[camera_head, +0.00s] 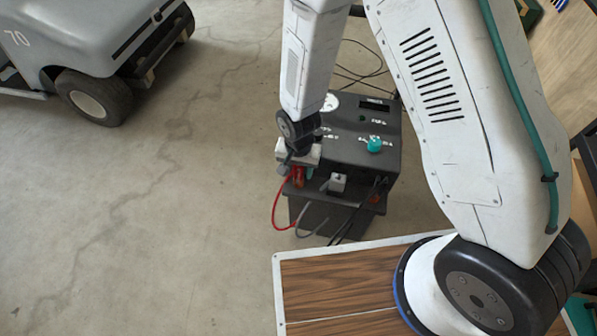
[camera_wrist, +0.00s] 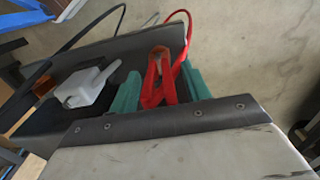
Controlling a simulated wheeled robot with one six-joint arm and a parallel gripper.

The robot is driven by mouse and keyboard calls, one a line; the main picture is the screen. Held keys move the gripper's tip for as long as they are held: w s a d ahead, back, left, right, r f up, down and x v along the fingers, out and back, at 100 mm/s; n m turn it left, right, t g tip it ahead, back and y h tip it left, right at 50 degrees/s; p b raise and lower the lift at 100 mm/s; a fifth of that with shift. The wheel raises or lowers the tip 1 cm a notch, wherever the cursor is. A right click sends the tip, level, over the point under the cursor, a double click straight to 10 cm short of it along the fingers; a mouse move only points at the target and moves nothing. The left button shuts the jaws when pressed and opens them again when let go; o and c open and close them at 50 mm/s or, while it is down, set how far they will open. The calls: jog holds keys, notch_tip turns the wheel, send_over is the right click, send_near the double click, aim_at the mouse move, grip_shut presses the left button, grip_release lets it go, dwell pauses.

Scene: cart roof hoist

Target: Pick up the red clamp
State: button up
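The red clamp (camera_head: 298,176) is at the front-left edge of the dark charger box (camera_head: 345,150), with a red cable running from it. In the wrist view the clamp (camera_wrist: 159,78) stands between the two teal fingers of my gripper (camera_wrist: 160,85). The fingers are spread on either side of it, and I see no clear squeeze on it. In the head view my gripper (camera_head: 299,168) points down at the clamp and partly hides it. The clamp's lower end is hidden by the gripper's body in the wrist view.
A grey clamp (camera_head: 337,182) sits beside the red one and also shows in the wrist view (camera_wrist: 85,88). Black cables lie behind the box. A grey cart (camera_head: 95,50) stands at upper left. The concrete floor (camera_head: 150,220) at left is clear.

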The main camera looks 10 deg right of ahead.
grip_shut()
jog(key=shift+r, duration=0.1)
